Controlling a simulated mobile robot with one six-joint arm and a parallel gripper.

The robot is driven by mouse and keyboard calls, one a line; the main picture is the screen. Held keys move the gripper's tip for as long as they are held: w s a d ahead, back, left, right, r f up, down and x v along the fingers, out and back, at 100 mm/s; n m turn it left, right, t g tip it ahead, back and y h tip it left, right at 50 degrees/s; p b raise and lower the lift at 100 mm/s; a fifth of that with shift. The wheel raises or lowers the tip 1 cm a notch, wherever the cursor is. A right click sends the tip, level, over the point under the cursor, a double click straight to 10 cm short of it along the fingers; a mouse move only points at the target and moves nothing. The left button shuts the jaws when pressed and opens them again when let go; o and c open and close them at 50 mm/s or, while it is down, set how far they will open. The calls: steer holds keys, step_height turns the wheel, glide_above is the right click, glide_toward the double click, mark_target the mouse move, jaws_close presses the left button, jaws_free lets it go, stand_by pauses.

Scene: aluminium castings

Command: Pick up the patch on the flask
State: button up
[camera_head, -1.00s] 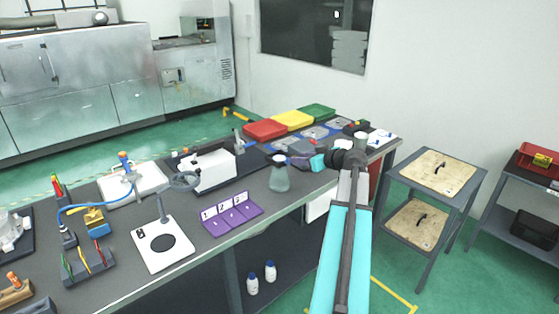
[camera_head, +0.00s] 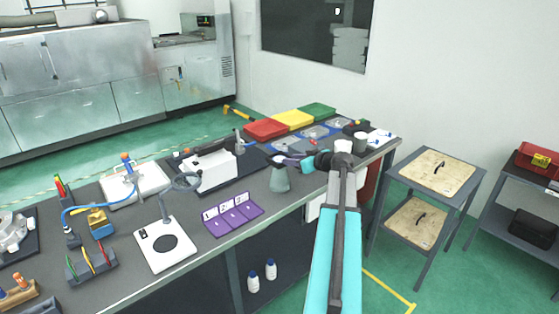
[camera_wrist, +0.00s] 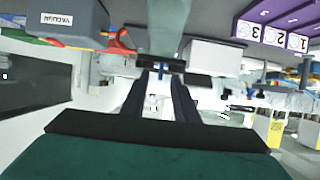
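The grey-green conical flask (camera_head: 280,180) stands upright on the bench in the head view, in front of the white box. My gripper (camera_head: 287,161) is at the height of the flask's neck and overlaps it in the picture; I cannot tell whether they touch. In the wrist view the flask shows as a pale translucent shape (camera_wrist: 168,30) at the top, upside down. There my gripper (camera_wrist: 160,74) has its two dark fingers apart, pointing towards the flask. A dark band crosses just beyond the fingertips. I cannot make out the patch for certain.
A white box (camera_head: 212,170) stands left of the flask. Red (camera_head: 266,129), yellow (camera_head: 293,120) and green (camera_head: 318,110) trays are at the back. In the wrist view a grey box marked VACUUM (camera_wrist: 65,22) is close by, upper left.

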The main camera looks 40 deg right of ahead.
steer(key=shift+w+f, duration=0.2)
steer(key=shift+w, duration=0.25)
jaws_close()
